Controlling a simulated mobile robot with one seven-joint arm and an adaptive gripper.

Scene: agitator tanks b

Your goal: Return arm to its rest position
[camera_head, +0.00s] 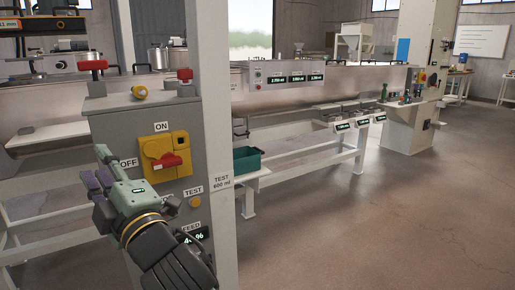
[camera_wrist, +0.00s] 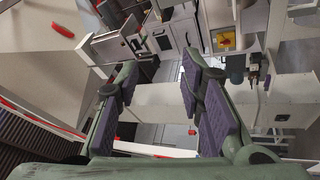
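My gripper (camera_head: 92,176) is green with purple finger pads. In the head view it is raised in front of the left part of a grey control box (camera_head: 115,125), left of the yellow switch with a red handle (camera_head: 165,157). I cannot tell whether it touches the box. In the wrist view my gripper (camera_wrist: 155,108) has its fingers spread apart, with nothing between the pads. My arm comes up from the bottom of the head view.
A white post (camera_head: 215,120) stands just right of the box. A green bin (camera_head: 247,161) sits on a low shelf behind it. Long steel tanks (camera_head: 330,93) on white frames run behind. Open floor (camera_head: 370,220) lies to the right.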

